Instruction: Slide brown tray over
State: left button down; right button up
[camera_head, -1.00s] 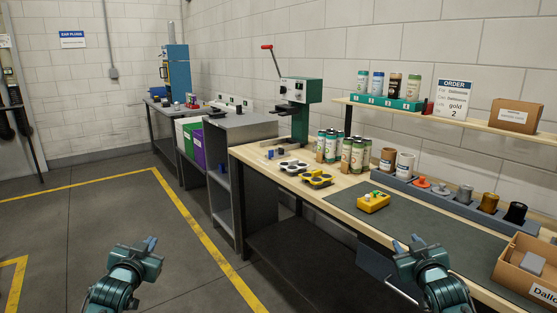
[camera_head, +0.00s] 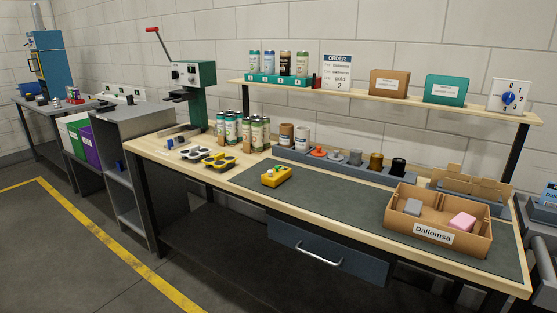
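The brown tray (camera_head: 470,247) is an open cardboard box with a white "Dallomsa" label on its front. It sits on the right part of the dark green mat (camera_head: 340,213) on the workbench. A grey block (camera_head: 413,207) and a pink block (camera_head: 462,222) lie inside it, in separate parts. Neither of my grippers shows in this view.
Behind the tray, a grey holder (camera_head: 335,163) carries rolls and coloured parts. A yellow device (camera_head: 277,176) stands on the mat's left. The mat between device and tray is clear. Cans (camera_head: 246,130) and a green press (camera_head: 200,95) stand further left.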

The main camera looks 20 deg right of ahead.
aim_at(437, 209)
jog(key=z, duration=1.7)
jog(key=i+j, duration=0.15)
jog(key=j, duration=0.45)
jog(key=i+j+z, duration=0.1)
jog(key=j, duration=0.45)
jog(key=i+j, duration=0.15)
jog(key=j, duration=0.45)
jog(key=i+j+z, duration=0.1)
jog(key=j, duration=0.5)
jog(key=i+j, duration=0.15)
jog(key=j, duration=0.45)
